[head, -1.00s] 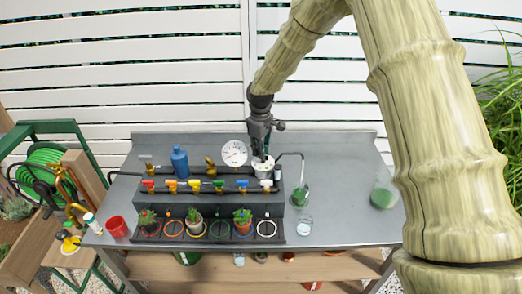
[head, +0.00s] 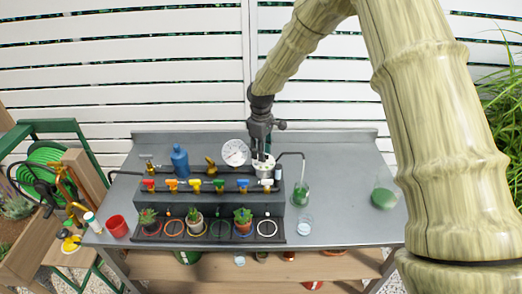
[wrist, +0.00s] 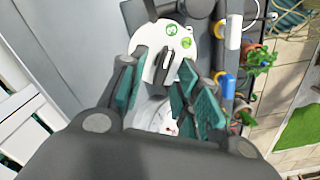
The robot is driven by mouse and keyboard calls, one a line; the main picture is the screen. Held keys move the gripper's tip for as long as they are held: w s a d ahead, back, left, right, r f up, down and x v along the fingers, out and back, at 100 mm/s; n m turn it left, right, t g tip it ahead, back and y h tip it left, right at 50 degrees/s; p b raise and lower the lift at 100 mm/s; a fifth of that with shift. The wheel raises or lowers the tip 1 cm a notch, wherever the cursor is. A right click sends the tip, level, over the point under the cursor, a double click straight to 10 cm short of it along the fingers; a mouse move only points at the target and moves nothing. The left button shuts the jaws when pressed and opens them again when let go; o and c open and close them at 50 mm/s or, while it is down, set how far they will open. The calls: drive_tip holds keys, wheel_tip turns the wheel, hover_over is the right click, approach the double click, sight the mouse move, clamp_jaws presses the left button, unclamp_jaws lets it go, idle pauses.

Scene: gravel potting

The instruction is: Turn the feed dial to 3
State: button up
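The feed dial is a white round plate (wrist: 148,62) with green marks and a dark raised knob (wrist: 167,66) in the wrist view. In the head view the white dial (head: 265,170) sits at the right end of the dark bench unit, partly hidden by my gripper. My gripper (wrist: 156,92) is open, with its teal-padded fingers apart on either side over the dial. The knob shows between and just beyond the fingertips; I cannot tell whether they touch it. In the head view my gripper (head: 260,151) points down over the dial.
A round white gauge (head: 235,152) stands left of my gripper, with a blue bottle (head: 180,160) further left. Several coloured valves and potted plants line the unit's front. A glass of green liquid (head: 301,194) and a clear beaker (head: 305,226) stand to the right.

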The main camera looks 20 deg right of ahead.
drive_tip(key=shift+r, duration=0.2)
wheel_tip(320, 180, up, 12)
idle(0.6)
drive_tip(key=shift+f, duration=0.15)
